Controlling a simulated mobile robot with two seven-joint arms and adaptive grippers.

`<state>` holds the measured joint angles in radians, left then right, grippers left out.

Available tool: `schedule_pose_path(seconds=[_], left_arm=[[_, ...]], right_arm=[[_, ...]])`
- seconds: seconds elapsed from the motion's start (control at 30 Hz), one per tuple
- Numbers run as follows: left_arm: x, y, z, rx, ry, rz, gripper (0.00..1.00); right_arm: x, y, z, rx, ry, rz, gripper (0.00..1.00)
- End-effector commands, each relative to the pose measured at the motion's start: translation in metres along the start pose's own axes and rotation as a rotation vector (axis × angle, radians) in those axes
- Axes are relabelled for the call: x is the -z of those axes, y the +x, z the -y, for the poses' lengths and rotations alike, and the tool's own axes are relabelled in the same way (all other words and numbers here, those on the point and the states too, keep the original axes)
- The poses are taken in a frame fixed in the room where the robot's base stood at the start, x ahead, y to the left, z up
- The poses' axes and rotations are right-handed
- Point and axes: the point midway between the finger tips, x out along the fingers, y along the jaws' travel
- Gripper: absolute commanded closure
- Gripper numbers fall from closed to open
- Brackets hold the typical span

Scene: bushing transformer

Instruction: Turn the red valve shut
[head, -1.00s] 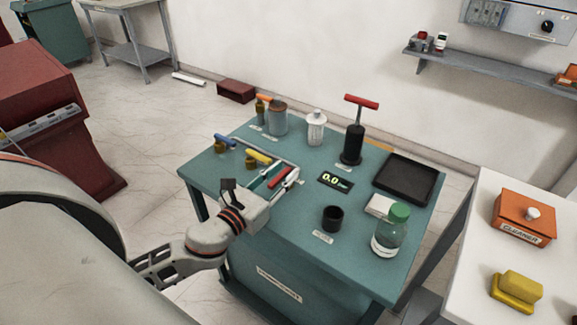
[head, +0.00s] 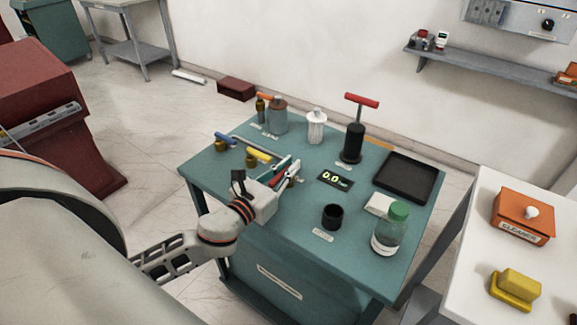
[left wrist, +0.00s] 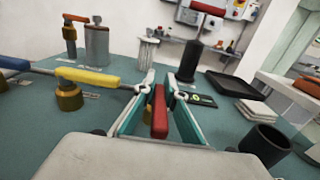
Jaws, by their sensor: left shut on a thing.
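The red valve's handle (left wrist: 158,112) stands between the two fingers of my left gripper (left wrist: 161,90) in the left wrist view. The gripper is shut on it. In the head view my left gripper (head: 287,176) reaches over the front left of the teal table, and its fingers mostly hide the red handle. The yellow valve (head: 257,156) and the blue valve (head: 226,138) lie to the left of it, each with a brass body. The red valve's own body is mostly hidden. My right gripper is not in view.
The teal table (head: 290,240) also holds a black pump with a red T-handle (head: 353,140), a white ribbed insulator (head: 316,126), a display (head: 335,180), a black cup (head: 332,216), a green-capped jar (head: 389,230) and a black tray (head: 407,178). The yellow valve is close beside my fingers.

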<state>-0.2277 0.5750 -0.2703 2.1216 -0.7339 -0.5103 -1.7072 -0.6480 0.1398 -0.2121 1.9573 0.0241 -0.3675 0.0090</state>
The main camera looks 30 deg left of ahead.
Motion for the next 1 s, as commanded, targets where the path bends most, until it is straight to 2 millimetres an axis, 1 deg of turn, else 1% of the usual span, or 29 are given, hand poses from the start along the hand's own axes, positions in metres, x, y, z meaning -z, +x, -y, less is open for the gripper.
schedule_pose_path(seconds=[0.27,0.5,0.6,0.77,1.0], left_arm=[[-0.003,0.0,0.001,-0.102,-0.006,0.002,1.0],[-0.003,0.001,0.001,-0.289,-0.008,0.001,1.0],[-0.003,0.001,0.001,-0.377,-0.008,0.001,1.0],[-0.002,0.001,0.0,-0.509,-0.006,0.002,1.0],[-0.001,0.0,-0.001,-0.666,-0.004,0.002,1.0]], right_arm=[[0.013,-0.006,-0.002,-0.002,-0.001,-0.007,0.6],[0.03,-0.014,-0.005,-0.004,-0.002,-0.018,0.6],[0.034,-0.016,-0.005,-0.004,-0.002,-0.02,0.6],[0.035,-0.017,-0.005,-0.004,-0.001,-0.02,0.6],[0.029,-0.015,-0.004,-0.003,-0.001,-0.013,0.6]])
